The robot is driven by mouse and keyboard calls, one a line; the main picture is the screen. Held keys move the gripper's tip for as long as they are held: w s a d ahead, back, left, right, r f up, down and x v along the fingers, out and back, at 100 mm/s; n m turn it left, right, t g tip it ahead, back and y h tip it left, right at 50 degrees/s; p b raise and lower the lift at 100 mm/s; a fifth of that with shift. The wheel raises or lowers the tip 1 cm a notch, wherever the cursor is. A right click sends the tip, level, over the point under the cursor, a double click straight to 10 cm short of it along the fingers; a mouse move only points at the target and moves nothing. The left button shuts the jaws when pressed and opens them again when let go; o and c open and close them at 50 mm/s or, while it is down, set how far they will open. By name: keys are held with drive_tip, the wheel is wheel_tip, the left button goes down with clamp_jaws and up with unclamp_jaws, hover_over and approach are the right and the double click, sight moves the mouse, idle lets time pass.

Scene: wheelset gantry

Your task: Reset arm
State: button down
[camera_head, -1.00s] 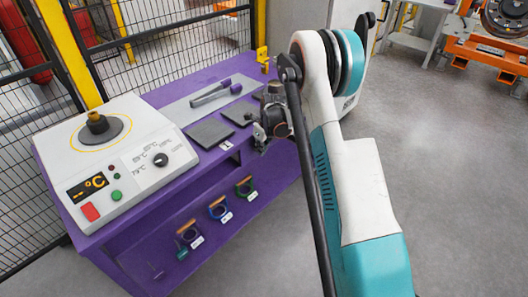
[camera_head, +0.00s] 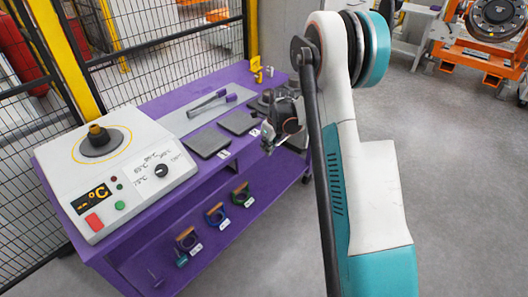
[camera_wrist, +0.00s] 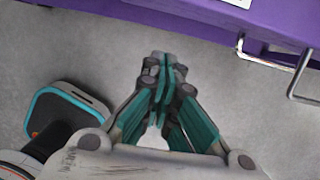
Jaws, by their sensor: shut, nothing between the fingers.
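My gripper shows in the wrist view (camera_wrist: 162,75) with its teal-padded fingers together and nothing between them. It hangs above the grey floor, beside the purple bench edge at the top of that view. In the head view my gripper (camera_head: 268,145) is small and partly hidden by the wrist, at the right front edge of the purple bench (camera_head: 95,240). My white and teal arm rises on the right of the head view and bends back towards the bench.
The bench carries a white heater (camera_head: 125,170) with a dial, two dark grey pads (camera_head: 209,142) and a purple-handled tool (camera_head: 212,101). A mesh fence (camera_head: 160,65) stands behind. An orange wheelset stand (camera_head: 475,52) is far right. Floor at right is clear.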

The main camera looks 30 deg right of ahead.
drive_tip(key=s+a+r+n+t, duration=0.1)
drive_tip(key=s+a+r+n, duration=0.35)
drive_tip(key=r, duration=0.35)
drive_tip(key=s+a+r+n, duration=0.4)
drive_tip(key=s+r+n, duration=0.1)
drive_tip(key=r, duration=0.3)
drive_tip(key=s+a+r+n+t, duration=0.1)
drive_tip(key=s+a+r+n, duration=0.35)
drive_tip(key=r, duration=0.25)
drive_tip(key=s+a+r+n+t, duration=0.1)
drive_tip(key=s+a+n, duration=0.1)
drive_tip(key=s+n, duration=0.6)
drive_tip(key=s+a+r+n+t+h, duration=0.1)
drive_tip(key=s+a+n, duration=0.1)
drive_tip(key=s+n, duration=0.7)
drive_tip(key=s, duration=0.3)
drive_tip(key=shift+s+a+r+t, duration=0.2)
drive_tip(key=shift+s+a+t, duration=0.1)
drive_tip(key=shift+s+a, duration=0.1)
